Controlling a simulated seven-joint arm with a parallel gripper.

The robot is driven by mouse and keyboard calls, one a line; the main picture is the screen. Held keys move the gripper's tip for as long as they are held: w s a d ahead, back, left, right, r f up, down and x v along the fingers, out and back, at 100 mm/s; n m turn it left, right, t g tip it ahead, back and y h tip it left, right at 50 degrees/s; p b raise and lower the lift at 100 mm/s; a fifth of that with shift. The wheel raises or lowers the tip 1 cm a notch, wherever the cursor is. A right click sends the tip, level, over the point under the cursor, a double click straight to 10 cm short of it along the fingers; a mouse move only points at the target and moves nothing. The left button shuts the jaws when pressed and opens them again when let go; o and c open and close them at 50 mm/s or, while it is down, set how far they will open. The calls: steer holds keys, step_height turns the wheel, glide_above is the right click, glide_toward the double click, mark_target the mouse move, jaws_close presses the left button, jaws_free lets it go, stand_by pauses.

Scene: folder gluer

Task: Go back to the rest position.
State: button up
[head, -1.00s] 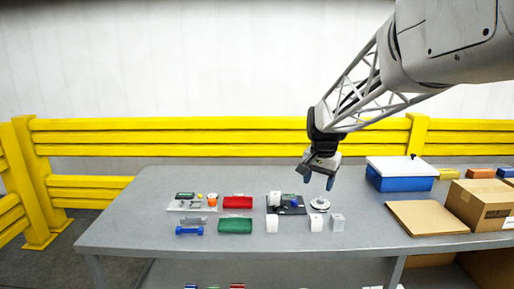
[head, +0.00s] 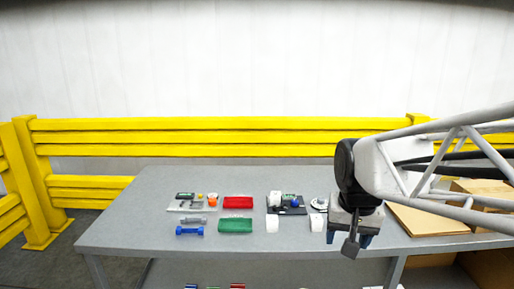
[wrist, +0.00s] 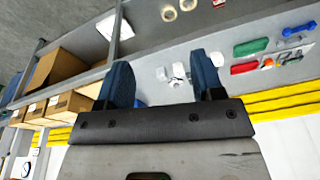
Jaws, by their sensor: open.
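My gripper (head: 350,243) is in front of the right part of the grey table (head: 150,220) in the head view, hiding part of it. Its two blue fingertips are apart with nothing between them. In the wrist view my gripper (wrist: 165,82) also shows open and empty, with the table tilted beyond it.
On the table are a red box (head: 238,202), a green box (head: 235,225), a blue dumbbell (head: 190,231), white blocks (head: 272,223) and a dark tray (head: 298,211). A flat cardboard piece (head: 425,220) lies at right. A yellow rail (head: 200,138) runs behind.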

steer(key=s+f+n, duration=0.2)
steer(key=s+f, duration=0.2)
steer(key=s, duration=0.8)
steer(key=shift+s+f, duration=0.2)
steer(key=shift+s, duration=0.1)
